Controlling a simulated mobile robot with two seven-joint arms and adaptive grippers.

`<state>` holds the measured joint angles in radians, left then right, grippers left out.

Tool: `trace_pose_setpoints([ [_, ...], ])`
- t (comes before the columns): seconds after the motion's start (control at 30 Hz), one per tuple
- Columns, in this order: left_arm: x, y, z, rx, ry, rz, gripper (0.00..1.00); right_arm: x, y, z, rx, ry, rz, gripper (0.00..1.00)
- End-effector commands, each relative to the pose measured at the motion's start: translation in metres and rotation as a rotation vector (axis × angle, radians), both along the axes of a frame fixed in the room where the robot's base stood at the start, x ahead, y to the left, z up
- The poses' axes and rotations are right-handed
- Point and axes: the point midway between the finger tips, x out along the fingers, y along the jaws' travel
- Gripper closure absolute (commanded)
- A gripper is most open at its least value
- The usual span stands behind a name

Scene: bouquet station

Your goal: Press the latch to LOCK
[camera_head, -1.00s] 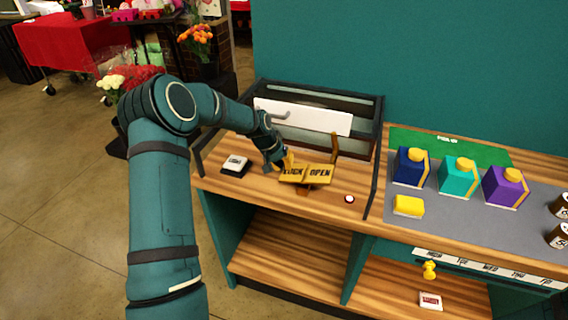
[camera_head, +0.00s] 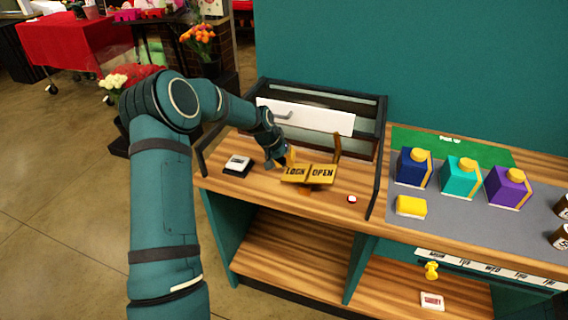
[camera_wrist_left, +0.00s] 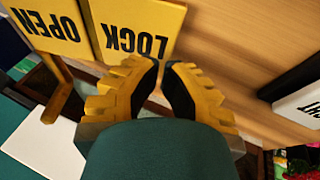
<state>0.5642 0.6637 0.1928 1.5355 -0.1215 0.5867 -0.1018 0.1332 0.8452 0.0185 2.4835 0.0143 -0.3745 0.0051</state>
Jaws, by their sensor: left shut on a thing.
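The latch is a yellow two-plate rocker on the counter. Its LOCK plate (camera_head: 296,173) is on the left and its OPEN plate (camera_head: 322,174) on the right in the head view. The LOCK plate also shows upside down at the top of the left wrist view (camera_wrist_left: 135,28). My left gripper (camera_head: 287,159) is at the back left edge of the LOCK plate. In the wrist view its yellow fingers (camera_wrist_left: 165,66) are closed at the plate's edge, with little showing between their tips. My right gripper is out of view.
A white drawer front with a handle (camera_head: 318,117) stands behind the latch in a dark frame. A dark-based white block (camera_head: 237,163) is left, a small red-and-white button (camera_head: 351,199) right. Several coloured cartons and a yellow block (camera_head: 411,206) stand farther right.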

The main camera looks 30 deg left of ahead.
Motion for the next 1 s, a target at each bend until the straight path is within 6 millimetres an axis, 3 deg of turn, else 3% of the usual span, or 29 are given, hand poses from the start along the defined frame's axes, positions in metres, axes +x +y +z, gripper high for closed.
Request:
trace_pose_setpoints([
  [0.1,0.002,-0.003,0.031,0.002,-0.004,-0.001,1.00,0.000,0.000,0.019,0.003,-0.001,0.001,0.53],
  [0.5,-0.029,0.022,0.095,0.002,-0.002,0.001,1.00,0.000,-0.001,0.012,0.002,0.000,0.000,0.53],
  [0.7,-0.035,0.026,0.108,0.001,-0.001,-0.001,1.00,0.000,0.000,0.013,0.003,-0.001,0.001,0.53],
  [1.0,-0.036,0.027,0.110,0.000,0.000,-0.001,1.00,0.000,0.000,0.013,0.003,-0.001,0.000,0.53],
])
